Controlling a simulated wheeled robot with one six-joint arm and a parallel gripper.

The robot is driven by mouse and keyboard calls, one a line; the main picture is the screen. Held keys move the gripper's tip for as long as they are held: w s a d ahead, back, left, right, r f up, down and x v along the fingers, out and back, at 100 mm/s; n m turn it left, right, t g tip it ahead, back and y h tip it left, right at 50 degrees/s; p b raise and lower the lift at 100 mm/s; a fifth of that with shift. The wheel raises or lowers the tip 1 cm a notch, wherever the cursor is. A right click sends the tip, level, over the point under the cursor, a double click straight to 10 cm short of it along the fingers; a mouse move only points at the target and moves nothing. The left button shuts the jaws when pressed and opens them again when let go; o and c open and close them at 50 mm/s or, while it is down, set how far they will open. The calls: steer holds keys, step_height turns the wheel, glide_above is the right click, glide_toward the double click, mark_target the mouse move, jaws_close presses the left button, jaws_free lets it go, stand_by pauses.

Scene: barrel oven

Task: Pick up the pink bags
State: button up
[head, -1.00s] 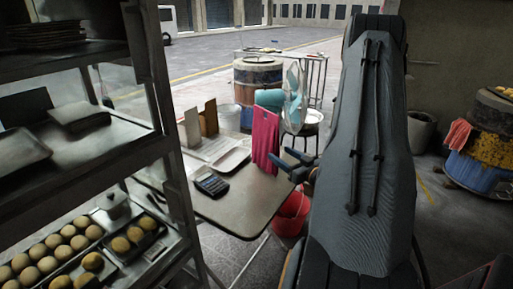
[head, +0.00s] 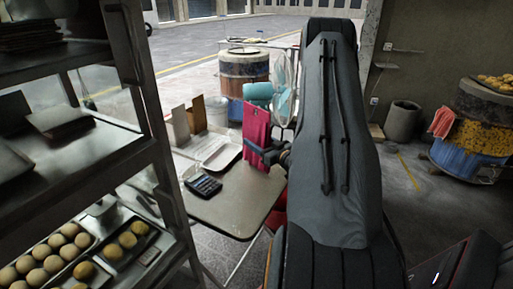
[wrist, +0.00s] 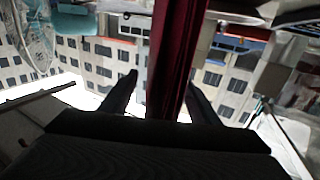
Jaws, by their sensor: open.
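The pink bags (head: 256,122) hang as a narrow upright bundle at the far right side of the small table. In the wrist view, which looks upside down, the bags (wrist: 180,50) appear as a dark red strip running down between my two fingers. My gripper (head: 266,153) is at the lower part of the bags in the head view, partly hidden by my arm. In the wrist view my gripper (wrist: 162,80) is open, with a finger on each side of the strip. The right finger is closer to the bags, and I cannot tell whether it touches them.
The small table (head: 235,210) holds a calculator (head: 203,185) and a clear tray (head: 216,151). A teal fan (head: 283,88) and a barrel oven (head: 248,68) stand behind the bags. A metal rack (head: 165,150) with buns fills the left. Open floor lies at right.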

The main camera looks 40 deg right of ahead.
steer(key=shift+w, duration=0.25)
steer(key=c, duration=1.3)
steer(key=shift+c, duration=0.2)
